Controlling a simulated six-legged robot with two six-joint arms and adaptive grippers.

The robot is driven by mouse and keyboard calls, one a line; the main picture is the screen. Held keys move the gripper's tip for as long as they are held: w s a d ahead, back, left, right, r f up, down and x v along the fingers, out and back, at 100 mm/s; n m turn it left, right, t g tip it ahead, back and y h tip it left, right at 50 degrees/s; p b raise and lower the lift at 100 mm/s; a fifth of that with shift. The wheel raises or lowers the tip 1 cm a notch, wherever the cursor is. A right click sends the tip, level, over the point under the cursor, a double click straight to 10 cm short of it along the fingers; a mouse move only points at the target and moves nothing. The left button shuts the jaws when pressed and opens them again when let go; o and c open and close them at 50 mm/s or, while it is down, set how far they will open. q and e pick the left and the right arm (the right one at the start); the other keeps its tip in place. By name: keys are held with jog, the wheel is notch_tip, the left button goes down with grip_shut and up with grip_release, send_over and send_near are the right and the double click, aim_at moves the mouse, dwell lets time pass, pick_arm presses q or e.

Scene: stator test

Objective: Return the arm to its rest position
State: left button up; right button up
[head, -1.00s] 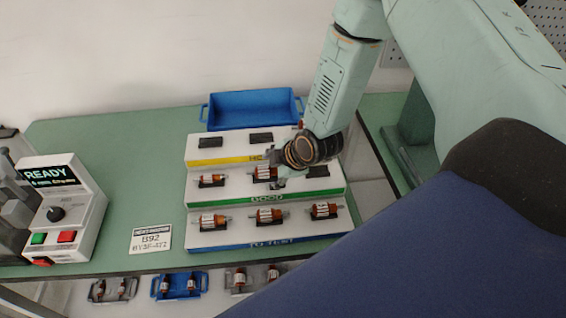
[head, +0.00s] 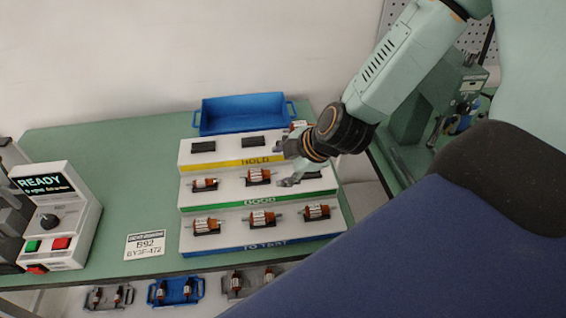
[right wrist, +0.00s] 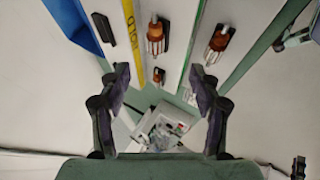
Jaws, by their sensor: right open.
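My right gripper (head: 290,164) is over the right part of the stepped white rack (head: 222,178). It is open and empty; in the right wrist view its two fingers (right wrist: 160,85) stand wide apart with nothing between them. The rack has a yellow HOLD step, a green GOOD step and a blue TO TEST step. Small orange-brown stators sit on it: one at left on the GOOD row (head: 204,184), one in the middle (head: 259,176), and three on the TO TEST row, such as the middle one (head: 262,218). Two HOLD cradles are empty.
A blue tray (head: 198,123) stands behind the rack. Bins with stators (head: 175,292) lie below the table's front edge. The green table (head: 110,150) is clear at back left.

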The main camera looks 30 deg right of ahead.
jog(key=s+a+f+m+g+h, duration=0.1)
jog(key=s+a+f+m+g, duration=0.1)
jog(key=s+f+m, duration=0.5)
jog(key=s+a+f+m+g, duration=0.2)
jog(key=s+f+m+g, duration=0.1)
jog(key=s, duration=0.8)
jog(key=s+a+f+m+g+h, duration=0.1)
jog(key=s+a+f+m+g, duration=0.1)
jog(key=s+f+m, duration=0.35)
pick_arm(q)
notch_tip(320, 180, down, 18)
jog(key=b, duration=1.8)
jog(key=shift+w+f, duration=0.15)
jog(key=shift+w, duration=0.05)
pick_arm(e)
notch_tip(320, 180, down, 18)
jog(key=s+n, duration=0.1)
jog(key=s, duration=0.1)
jog(key=shift+s+f, duration=0.15)
jog(key=shift+s, duration=0.1)
pick_arm(q)
jog(key=shift+s, duration=0.1)
pick_arm(e)
jog(key=shift+s, duration=0.1)
